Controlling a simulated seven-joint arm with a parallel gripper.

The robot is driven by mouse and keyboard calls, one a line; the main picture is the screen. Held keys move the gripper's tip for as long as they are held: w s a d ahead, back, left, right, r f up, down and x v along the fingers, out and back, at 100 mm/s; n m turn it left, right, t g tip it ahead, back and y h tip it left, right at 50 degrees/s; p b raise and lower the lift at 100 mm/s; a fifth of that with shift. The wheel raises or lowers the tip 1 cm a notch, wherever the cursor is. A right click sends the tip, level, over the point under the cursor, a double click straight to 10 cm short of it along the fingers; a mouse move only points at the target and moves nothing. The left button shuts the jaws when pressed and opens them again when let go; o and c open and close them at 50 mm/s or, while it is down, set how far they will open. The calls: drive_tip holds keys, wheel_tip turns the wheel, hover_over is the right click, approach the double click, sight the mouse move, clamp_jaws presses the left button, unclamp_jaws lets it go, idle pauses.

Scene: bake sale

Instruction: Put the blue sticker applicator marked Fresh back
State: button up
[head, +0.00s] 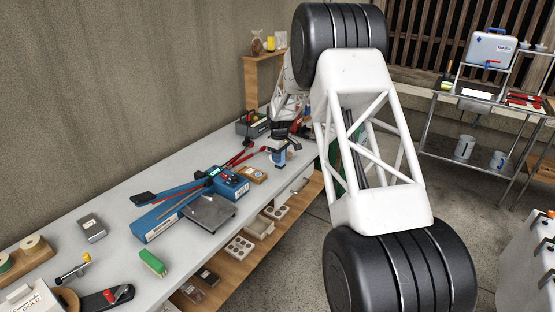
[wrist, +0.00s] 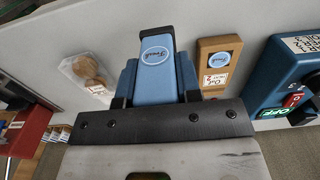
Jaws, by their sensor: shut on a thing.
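The blue sticker applicator (wrist: 155,75) with an oval Fresh label is between the jaws of my gripper (wrist: 155,97) in the wrist view. My gripper is shut on it. In the head view the applicator (head: 278,157) is at the far part of the grey bench, below my dark gripper (head: 285,141). I cannot tell whether its base touches the bench.
A blue machine (head: 228,183) with a green and red switch stands beside the wooden block. A clear pack of round baked goods (wrist: 88,72) lies left of the applicator. Red-handled tools (head: 240,156) lie behind the block. A grey plate (head: 208,212) is nearer.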

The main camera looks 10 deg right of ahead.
drive_tip(key=shift+w+f, duration=0.15)
drive_tip(key=shift+w, duration=1.65)
drive_tip(key=shift+w+d+f, duration=0.1)
drive_tip(key=shift+w, duration=0.35)
drive_tip(key=shift+f, duration=1.7)
drive_tip(key=shift+f, duration=0.15)
drive_tip(key=o, duration=0.9)
wheel_tip(320, 180, up, 12)
drive_tip(key=shift+r, duration=0.1)
